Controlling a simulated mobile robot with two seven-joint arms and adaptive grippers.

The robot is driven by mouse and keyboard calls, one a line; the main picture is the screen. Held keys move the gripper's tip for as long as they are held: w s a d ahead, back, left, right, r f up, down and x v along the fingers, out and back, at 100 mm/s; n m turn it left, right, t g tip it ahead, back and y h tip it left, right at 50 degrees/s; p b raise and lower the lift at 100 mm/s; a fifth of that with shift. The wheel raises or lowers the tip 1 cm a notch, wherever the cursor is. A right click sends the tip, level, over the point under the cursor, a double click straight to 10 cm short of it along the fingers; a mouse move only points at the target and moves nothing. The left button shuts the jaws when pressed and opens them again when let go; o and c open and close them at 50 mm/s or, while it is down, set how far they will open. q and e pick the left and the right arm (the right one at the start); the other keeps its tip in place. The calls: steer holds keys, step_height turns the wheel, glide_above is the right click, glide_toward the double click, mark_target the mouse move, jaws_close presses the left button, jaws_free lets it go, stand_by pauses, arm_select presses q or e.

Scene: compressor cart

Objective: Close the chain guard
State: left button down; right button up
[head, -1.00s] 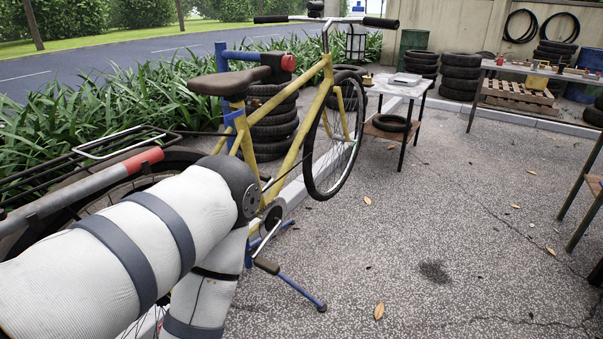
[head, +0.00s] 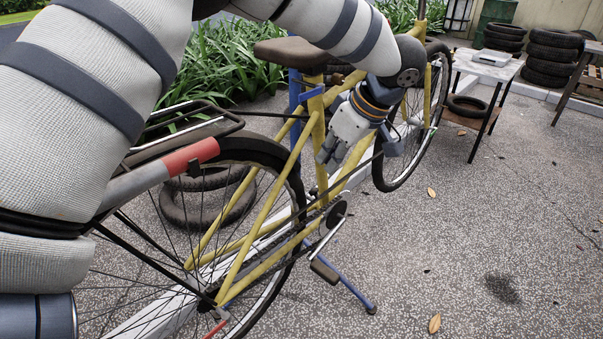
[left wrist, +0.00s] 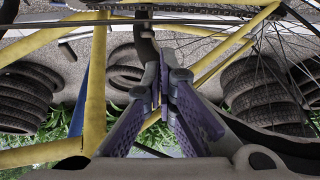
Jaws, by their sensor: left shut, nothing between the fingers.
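The yellow bicycle (head: 318,140) stands on the paving with its rear wheel towards me. A long, thin dark strip (head: 345,176) slants along the drive side above the crank (head: 335,215); it looks like the chain guard, but I cannot tell how far open it is. The chain run also shows along the top of the left wrist view (left wrist: 200,18). My left gripper (head: 326,162) is shut and empty, close to the frame tubes above the crank. Its fingers (left wrist: 163,88) are together in the left wrist view. I cannot tell whether they touch the bicycle. My right gripper is out of view.
A blue stand leg (head: 350,292) sticks out below the pedal (head: 323,269). A loose tyre (head: 205,200) lies behind the rear wheel. A small table (head: 487,68) and tyre stacks (head: 553,55) stand at the back right.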

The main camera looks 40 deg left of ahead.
mark_target(316, 201)
arm_select(q)
steer(key=x, duration=0.9)
steer(key=shift+d+f, duration=0.1)
steer(key=shift+f, duration=0.25)
steer(key=shift+d, duration=0.1)
steer(key=shift+d+f+y, duration=0.15)
steer(key=shift+d+y, duration=0.05)
steer(key=shift+y, duration=0.2)
